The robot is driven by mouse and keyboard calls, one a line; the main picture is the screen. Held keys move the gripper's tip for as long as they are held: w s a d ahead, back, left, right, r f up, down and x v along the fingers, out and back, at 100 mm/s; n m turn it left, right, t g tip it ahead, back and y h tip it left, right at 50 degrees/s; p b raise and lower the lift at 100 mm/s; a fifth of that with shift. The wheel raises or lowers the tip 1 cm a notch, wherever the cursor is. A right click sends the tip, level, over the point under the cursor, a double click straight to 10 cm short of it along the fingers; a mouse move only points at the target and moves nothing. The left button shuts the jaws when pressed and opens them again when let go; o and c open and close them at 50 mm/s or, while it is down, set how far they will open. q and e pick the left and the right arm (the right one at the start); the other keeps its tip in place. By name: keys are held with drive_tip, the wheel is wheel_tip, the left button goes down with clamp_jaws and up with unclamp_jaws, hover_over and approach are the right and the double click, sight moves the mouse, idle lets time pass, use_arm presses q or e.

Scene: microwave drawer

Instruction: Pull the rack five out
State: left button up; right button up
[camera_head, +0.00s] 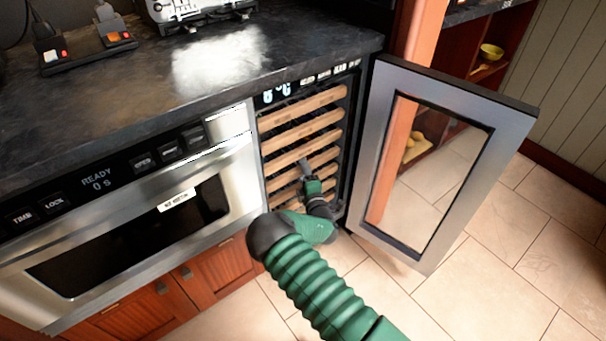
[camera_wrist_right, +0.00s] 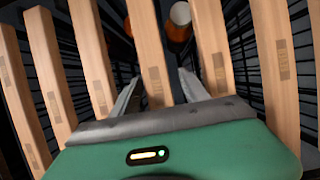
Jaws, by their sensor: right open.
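The racks are wooden-fronted shelves stacked in an open cooler; the upper rack fronts (camera_head: 303,108) show clearly in the head view. My right gripper (camera_head: 306,168) is at the lower racks, with its arm coming from below. In the right wrist view, my right gripper's fingers (camera_wrist_right: 160,92) are open, one on each side of a wooden rack front (camera_wrist_right: 150,50). I cannot tell whether they touch it. A neighbouring rack front (camera_wrist_right: 212,45) lies just beyond the right finger. My arm hides parts of the lower racks, so their numbering is hard to read. My left gripper is not in view.
The cooler's glass door (camera_head: 450,165) stands open to the right, close to my arm. A steel microwave drawer (camera_head: 130,215) is on the left under a dark countertop (camera_head: 130,75). Tiled floor (camera_head: 500,270) is clear at the lower right.

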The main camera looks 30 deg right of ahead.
drive_tip(key=shift+w+d, duration=0.1)
drive_tip(key=shift+w, duration=0.1)
drive_tip(key=c, duration=1.1)
clamp_jaws()
